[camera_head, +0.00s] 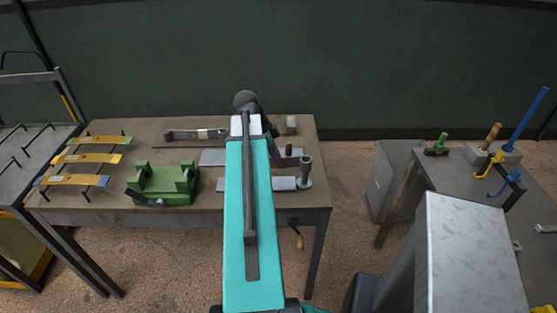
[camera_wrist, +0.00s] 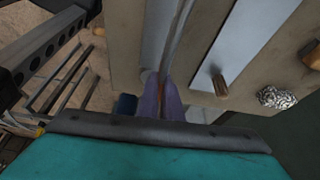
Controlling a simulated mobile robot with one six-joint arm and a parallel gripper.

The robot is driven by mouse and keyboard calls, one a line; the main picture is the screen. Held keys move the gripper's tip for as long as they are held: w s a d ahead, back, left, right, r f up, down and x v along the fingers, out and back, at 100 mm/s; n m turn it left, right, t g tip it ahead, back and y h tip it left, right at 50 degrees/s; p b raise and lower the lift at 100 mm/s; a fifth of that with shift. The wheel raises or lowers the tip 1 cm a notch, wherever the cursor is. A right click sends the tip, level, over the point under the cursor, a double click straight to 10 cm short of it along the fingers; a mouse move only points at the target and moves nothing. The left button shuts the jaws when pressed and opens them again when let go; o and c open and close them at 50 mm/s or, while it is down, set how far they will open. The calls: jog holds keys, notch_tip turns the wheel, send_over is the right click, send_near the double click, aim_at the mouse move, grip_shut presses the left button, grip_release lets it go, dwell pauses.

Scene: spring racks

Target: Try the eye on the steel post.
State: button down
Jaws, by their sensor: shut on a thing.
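My gripper (camera_wrist: 163,88) shows in the wrist view as two purple fingers shut on a thin grey strip (camera_wrist: 181,32). The strip runs upward in the picture, away from the fingers, above the bench; a bit of orange shows between the fingers. I cannot see an eye on the strip. I cannot tell for sure which thing in the wrist view is the steel post.
A brass peg (camera_wrist: 220,85) and a knurled metal piece (camera_wrist: 277,97) stand on the bench. A side table (camera_head: 450,170) at right holds colored tools. Floor separates the tables.

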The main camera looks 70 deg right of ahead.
aim_at(275, 168)
jog(key=shift+f+b, duration=2)
jog(key=shift+f, duration=1.25)
dwell(1.5)
jog(key=c, duration=1.9)
grip_release()
jog(key=shift+o, duration=0.2)
jog(key=shift+f, duration=0.1)
jog(key=shift+r, duration=0.2)
jog(key=shift+b+v, duration=1.35)
jog(key=shift+v, duration=5.45)
jog(key=shift+r, duration=0.1)
